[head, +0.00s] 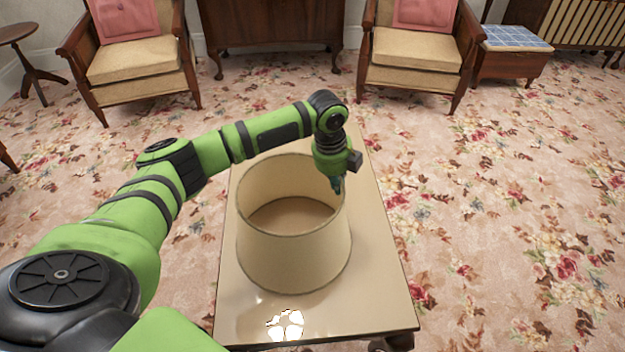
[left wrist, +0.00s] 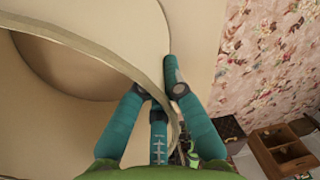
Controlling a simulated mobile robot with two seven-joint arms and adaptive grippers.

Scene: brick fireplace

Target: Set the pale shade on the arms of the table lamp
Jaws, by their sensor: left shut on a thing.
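The pale shade (head: 292,262) is a wide cream drum, open at the top, upright at the table. Its rim also crosses the left wrist view (left wrist: 95,50). My left gripper (head: 337,186) reaches down at the right side of the shade's upper rim. In the left wrist view its teal fingers (left wrist: 160,95) stand on both sides of the rim and are shut on it. Through the shade's opening I see a plain tan surface. I cannot make out the table lamp or its arms in either view. My right gripper is not in view.
The shade is over a narrow, glossy cream-topped table (head: 385,300) with a bright reflection at its near end. Two wooden armchairs (head: 135,65) (head: 415,55) and a blue-topped stool (head: 515,40) stand beyond. Open flowered carpet (head: 520,200) lies to the right.

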